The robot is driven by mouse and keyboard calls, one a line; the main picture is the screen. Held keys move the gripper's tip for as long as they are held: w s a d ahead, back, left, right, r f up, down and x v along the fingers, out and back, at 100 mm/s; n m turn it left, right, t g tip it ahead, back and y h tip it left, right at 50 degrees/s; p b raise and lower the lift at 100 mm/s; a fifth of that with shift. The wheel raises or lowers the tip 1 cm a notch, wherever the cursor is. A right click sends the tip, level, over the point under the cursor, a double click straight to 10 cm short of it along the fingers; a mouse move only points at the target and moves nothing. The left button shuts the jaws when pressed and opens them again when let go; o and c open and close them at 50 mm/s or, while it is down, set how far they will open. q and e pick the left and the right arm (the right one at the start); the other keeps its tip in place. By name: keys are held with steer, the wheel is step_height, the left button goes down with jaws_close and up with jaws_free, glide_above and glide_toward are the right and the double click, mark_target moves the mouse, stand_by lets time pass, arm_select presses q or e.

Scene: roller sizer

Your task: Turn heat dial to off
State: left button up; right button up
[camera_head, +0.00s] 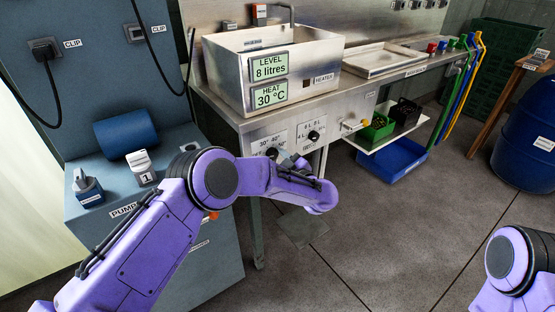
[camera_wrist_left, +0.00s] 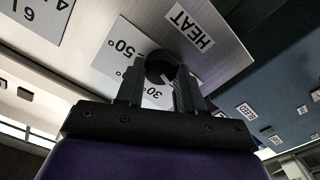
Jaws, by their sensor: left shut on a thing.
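The heat dial (camera_wrist_left: 161,66) is a dark round knob on a white plate (camera_wrist_left: 128,55) marked HEAT, with 30° and 50° readable in the left wrist view. My left gripper (camera_wrist_left: 159,84) is shut on the dial, with one finger on each side. In the head view the heat plate (camera_head: 266,143) is on the bench front, and my left gripper (camera_head: 285,160) and wrist hide most of the knob. I cannot tell exactly where its pointer stands. The green heat display (camera_head: 270,95) reads 30 °C. My right gripper is out of view; only part of its arm shows.
A second dial (camera_head: 313,136), marked in litres, sits close right of the heat dial. The steel tank (camera_head: 322,62) stands above, with a level display (camera_head: 268,67) reading 8 litres. A shelf with a green bin (camera_head: 378,127) juts out at right. The blue pump cabinet (camera_head: 85,212) is at left.

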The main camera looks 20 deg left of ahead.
arm_select(q)
steer(key=shift+f, duration=0.15)
stand_by(0.3)
steer(key=o, duration=0.9)
steer(key=shift+s, duration=0.1)
steer(key=shift+o, duration=0.7)
steer(key=shift+d, duration=0.1)
steer(key=v, duration=1)
steer(key=shift+s, duration=0.2)
steer(key=shift+d, duration=0.15)
